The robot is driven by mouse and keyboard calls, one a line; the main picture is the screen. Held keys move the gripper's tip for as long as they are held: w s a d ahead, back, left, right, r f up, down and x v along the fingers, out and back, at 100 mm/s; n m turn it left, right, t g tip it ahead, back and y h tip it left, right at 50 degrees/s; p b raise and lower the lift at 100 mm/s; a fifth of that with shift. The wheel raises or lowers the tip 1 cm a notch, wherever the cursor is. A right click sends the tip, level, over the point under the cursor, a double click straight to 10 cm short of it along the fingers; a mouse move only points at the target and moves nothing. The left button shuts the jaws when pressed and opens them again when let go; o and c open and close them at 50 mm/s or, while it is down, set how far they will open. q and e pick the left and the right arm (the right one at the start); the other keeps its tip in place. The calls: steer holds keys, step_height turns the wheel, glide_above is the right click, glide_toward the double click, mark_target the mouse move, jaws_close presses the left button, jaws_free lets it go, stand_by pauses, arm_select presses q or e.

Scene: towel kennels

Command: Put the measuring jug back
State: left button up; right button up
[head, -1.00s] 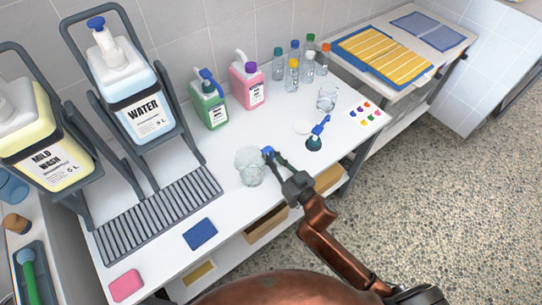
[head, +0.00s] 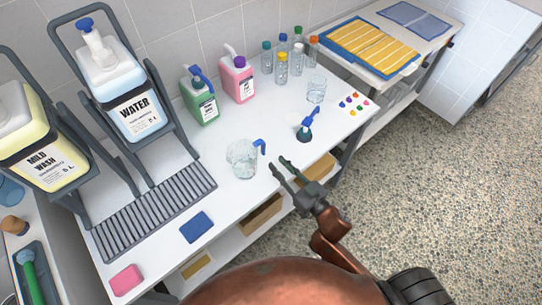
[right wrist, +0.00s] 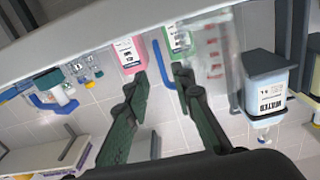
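The clear measuring jug (head: 241,160) with a blue handle stands upright on the white table, right of the ribbed grey drip rack. My right gripper (head: 278,164) is open and empty, just right of the handle and apart from it. In the right wrist view, tilted upside down, the jug (right wrist: 212,52) shows with red marks, and its blue handle lies beyond the gap between my open fingers (right wrist: 159,76). My left gripper is not in view.
A water container (head: 125,95) and a mild wash container (head: 42,150) stand in frames behind the rack (head: 150,215). Green (head: 200,98) and pink (head: 238,78) bottles stand behind the jug. A blue sponge (head: 197,227) lies in front.

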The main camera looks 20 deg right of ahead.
steer(key=shift+v, duration=1.4)
